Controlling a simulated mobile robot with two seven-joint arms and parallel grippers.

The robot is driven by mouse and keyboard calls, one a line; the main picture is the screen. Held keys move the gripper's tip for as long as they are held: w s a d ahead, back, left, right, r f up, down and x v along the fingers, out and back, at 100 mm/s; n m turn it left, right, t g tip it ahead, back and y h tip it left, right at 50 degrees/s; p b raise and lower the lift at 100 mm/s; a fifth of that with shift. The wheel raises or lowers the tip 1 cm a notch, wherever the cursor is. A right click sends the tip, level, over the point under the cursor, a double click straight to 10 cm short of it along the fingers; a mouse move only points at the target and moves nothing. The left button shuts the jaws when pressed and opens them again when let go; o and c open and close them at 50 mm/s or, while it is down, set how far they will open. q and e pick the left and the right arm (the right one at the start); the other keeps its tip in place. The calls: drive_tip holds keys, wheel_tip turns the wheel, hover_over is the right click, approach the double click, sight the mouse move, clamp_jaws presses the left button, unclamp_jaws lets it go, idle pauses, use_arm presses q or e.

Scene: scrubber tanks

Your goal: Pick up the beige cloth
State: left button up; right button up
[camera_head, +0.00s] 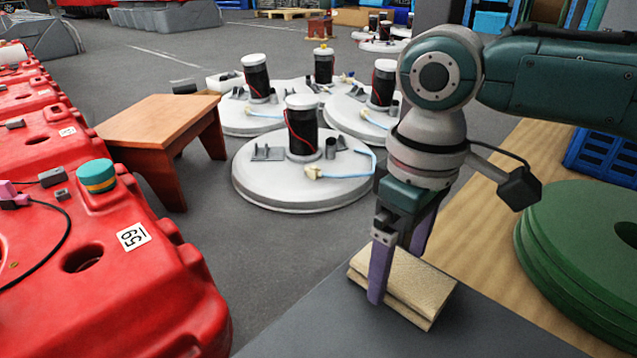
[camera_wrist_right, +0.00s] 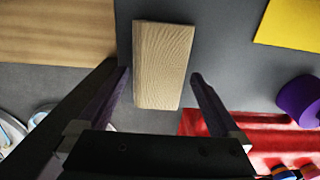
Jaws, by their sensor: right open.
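The beige cloth (camera_head: 420,288) lies folded on the dark grey surface (camera_head: 330,325) at the lower middle of the head view. It also shows in the right wrist view (camera_wrist_right: 162,65), between and beyond the two fingers. My right gripper (camera_head: 398,272) is open, with its purple fingers pointing down at the cloth. In the head view one finger stands in front of the cloth's left part and hides some of it. In the right wrist view the fingers (camera_wrist_right: 160,82) are spread on either side of the cloth, with gaps showing. My left gripper is not in view.
Red tanks (camera_head: 130,270) with a teal cap (camera_head: 96,175) fill the left. A wooden stool (camera_head: 160,125) and round grey scrubber lids (camera_head: 300,170) stand on the floor behind. Green discs (camera_head: 580,250) lie right on a wooden surface (camera_head: 500,190). A purple roll (camera_wrist_right: 300,100) shows in the wrist view.

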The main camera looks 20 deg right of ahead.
sight(398, 266)
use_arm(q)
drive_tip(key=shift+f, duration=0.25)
use_arm(e)
drive_tip(key=shift+f, duration=0.25)
drive_tip(key=shift+c, duration=0.6)
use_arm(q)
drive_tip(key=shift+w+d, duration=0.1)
use_arm(e)
drive_tip(key=c, duration=1)
drive_tip(key=shift+o, duration=0.2)
use_arm(q)
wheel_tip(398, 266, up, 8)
drive_tip(key=p, duration=0.8)
use_arm(e)
wheel_tip(398, 266, up, 10)
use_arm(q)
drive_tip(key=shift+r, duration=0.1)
